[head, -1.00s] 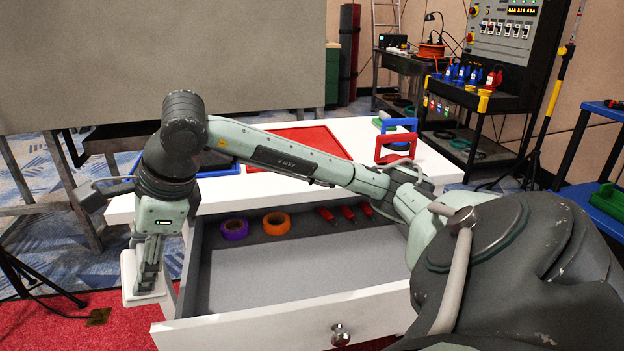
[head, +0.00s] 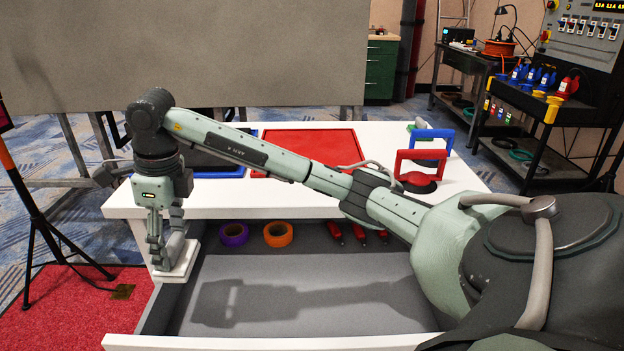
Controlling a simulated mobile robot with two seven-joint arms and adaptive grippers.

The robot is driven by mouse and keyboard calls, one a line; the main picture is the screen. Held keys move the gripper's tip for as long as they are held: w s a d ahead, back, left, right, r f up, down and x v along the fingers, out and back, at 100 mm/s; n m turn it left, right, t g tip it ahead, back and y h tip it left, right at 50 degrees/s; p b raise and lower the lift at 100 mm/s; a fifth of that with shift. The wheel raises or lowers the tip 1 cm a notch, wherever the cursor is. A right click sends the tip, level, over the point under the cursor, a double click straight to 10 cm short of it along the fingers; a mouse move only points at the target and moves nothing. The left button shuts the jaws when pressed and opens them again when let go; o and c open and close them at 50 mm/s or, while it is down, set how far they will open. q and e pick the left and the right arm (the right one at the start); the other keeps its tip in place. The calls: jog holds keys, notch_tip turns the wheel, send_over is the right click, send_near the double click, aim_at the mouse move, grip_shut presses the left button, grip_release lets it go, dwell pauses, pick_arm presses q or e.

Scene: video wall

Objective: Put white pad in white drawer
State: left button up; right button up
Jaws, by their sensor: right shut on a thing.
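The white pad (head: 178,262) is in the grip of my right gripper (head: 160,256), whose arm reaches in from the right across the drawer. The gripper points down and is shut on the pad. The pad is at the left side wall of the open white drawer (head: 270,343); I cannot tell whether it touches the wall or is above it. The drawer has a white front and a grey floor, with the arm's shadow on it. My left gripper is not in view.
At the back of the drawer lie a purple tape roll (head: 234,234), an orange tape roll (head: 278,234) and several red tools (head: 334,232). On the white top are a red tray (head: 325,148) and red and blue handled things (head: 420,157). The drawer's middle is clear.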

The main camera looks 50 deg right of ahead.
jog(key=shift+d, duration=0.1)
jog(key=shift+d+f, duration=0.1)
jog(key=shift+d, duration=0.15)
jog(key=s+d+f, duration=0.1)
jog(key=d+f, duration=0.1)
jog(key=d, duration=0.1)
jog(key=s+d+f, duration=0.1)
jog(key=d+f, duration=0.1)
jog(key=d, duration=0.2)
jog(key=s+d+f, duration=0.2)
jog(key=d, duration=0.1)
jog(key=shift+d+f+p, duration=0.25)
jog(key=shift+f+p, duration=0.05)
jog(key=shift+f, duration=0.1)
notch_tip(320, 180, down, 4)
jog(key=shift+r, duration=0.15)
jog(key=shift+f, duration=0.2)
jog(key=shift+c, duration=0.5)
jog(key=o, duration=0.7)
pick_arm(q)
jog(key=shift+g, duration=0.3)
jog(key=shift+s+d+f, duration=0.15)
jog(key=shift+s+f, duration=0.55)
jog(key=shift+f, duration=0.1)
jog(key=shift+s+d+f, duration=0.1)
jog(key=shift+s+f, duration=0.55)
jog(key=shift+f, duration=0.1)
pick_arm(e)
jog(key=o, duration=0.4)
jog(key=shift+r, duration=0.15)
